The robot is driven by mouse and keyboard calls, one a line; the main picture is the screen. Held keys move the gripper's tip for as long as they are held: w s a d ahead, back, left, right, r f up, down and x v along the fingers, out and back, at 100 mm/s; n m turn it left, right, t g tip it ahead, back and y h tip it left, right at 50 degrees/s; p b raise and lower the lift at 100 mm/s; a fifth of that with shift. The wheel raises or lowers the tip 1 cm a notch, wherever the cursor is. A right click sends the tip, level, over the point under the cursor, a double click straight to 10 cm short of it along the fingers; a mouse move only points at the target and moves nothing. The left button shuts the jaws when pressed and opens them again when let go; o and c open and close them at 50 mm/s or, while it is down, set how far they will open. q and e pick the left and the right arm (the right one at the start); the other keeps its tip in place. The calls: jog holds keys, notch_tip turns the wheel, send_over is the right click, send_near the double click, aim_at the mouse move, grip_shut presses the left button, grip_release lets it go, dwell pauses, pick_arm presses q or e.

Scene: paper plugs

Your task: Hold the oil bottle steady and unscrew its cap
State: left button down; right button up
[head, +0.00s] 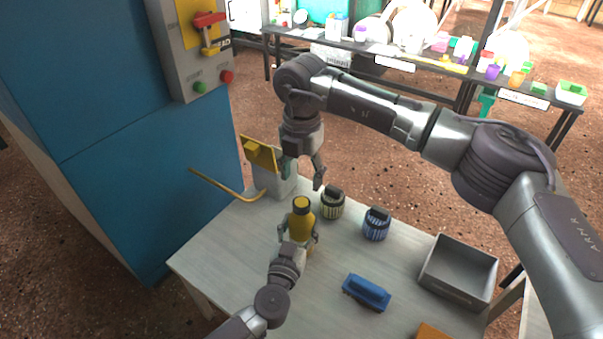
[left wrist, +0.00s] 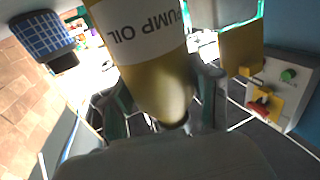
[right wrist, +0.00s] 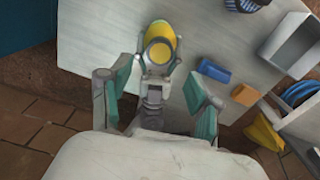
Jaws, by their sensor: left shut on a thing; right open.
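My left gripper (head: 298,243) is shut around the bottle's body from the near side. In the left wrist view the bottle (left wrist: 160,85) fills the middle, its "PUMP OIL" label upside down. My right gripper (head: 303,180) is open and empty, pointing down above and behind the bottle. In the right wrist view its fingers (right wrist: 157,92) are wide apart, and the bottle top (right wrist: 160,48) lies beyond them, apart from them. Whether the bottle touches the table is hidden.
A striped yellow-black jar (head: 333,204) and a striped blue jar (head: 376,224) stand right of the bottle. A curved yellow rod (head: 222,186) and a blue cabinet (head: 150,150) are at left.

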aim_at(302, 202)
jog(key=m, duration=1)
jog(key=shift+m, duration=0.3)
jog(key=shift+f, duration=4.05)
